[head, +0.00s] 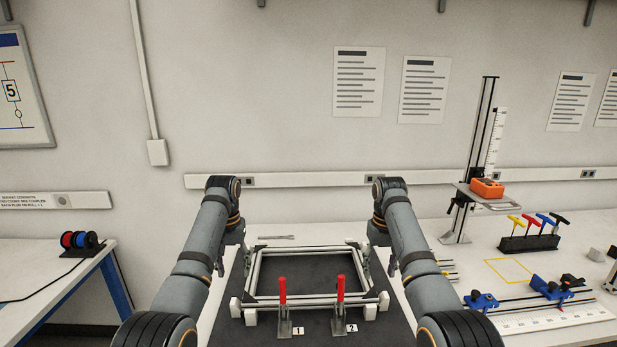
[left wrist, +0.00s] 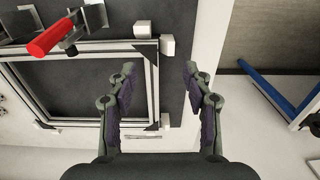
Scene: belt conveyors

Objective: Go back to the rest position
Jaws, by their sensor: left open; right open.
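Both my arms reach forward over the workbench. My left gripper (head: 233,262) points down at the left side of a light aluminium frame (head: 313,299). It is open; in the left wrist view its spread fingers (left wrist: 159,70) hold nothing, with a side bar of the frame (left wrist: 152,95) seen below between them. My right gripper (head: 379,265) hangs down at the frame's right side, open, its fingers small and partly hidden by my arm. The frame lies on a dark mat (head: 305,273). I cannot tell whether either gripper touches it.
Two red-handled clamps, the left (head: 282,292) and the right (head: 341,290), stand at the frame's near side. To the right are a tool rack (head: 528,243), blue clamps on rails (head: 550,288) and a height stand (head: 460,215). A side table (head: 40,275) with coloured spools stands left, across a gap.

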